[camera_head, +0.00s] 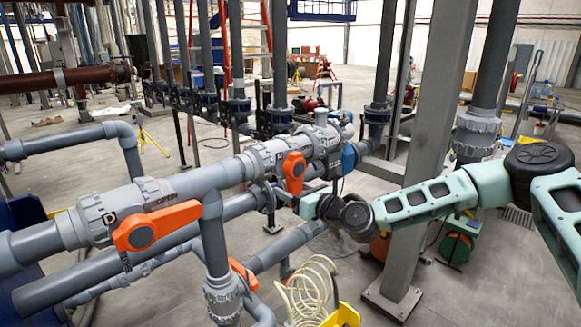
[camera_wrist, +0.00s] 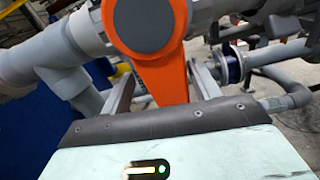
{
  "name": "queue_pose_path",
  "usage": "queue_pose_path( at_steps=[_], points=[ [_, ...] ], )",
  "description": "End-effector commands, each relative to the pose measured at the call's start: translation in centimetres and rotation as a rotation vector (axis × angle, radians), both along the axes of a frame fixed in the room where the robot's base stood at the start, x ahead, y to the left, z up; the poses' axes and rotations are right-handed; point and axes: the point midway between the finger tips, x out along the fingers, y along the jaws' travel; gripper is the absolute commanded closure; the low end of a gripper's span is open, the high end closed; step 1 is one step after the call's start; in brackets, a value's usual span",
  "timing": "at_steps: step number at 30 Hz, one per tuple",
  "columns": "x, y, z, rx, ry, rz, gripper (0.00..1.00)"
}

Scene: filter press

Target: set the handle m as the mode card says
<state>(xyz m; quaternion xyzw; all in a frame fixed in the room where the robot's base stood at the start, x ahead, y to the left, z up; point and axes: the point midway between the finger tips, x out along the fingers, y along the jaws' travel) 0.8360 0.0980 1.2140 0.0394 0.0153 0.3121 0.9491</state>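An orange handle (camera_head: 293,172) hangs pointing down on the grey valve in the middle of the head view. My gripper (camera_head: 306,203) is close to its lower end. In the wrist view the same handle (camera_wrist: 147,40) reaches down between the two fingers of my gripper (camera_wrist: 163,85). The fingers stand apart, with a visible gap on the left of the handle. A second orange handle (camera_head: 155,225) lies nearly along its pipe, beside a "D" mark and the word "OPEN". I cannot read an "m" mark, and I see no mode card.
A third orange handle (camera_head: 243,273) sits lower, on a branch pipe. Grey pipes (camera_head: 228,175) run close around my gripper. A steel column (camera_head: 436,140) stands by my arm. A coiled cream hose (camera_head: 308,290) lies below. Open floor (camera_head: 480,285) shows at the right.

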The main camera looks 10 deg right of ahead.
Motion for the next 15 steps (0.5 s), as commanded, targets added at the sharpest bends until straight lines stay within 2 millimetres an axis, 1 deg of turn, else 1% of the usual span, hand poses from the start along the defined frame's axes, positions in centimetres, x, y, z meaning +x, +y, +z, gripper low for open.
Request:
queue_pose_path(
  at_steps=[5, 15],
  points=[
    [-0.2, -0.4, 0.1, 0.0, -0.003, -0.004, 0.38],
    [-4.0, -3.3, 0.1, 0.0, -0.004, -0.007, 0.38]
  ],
)
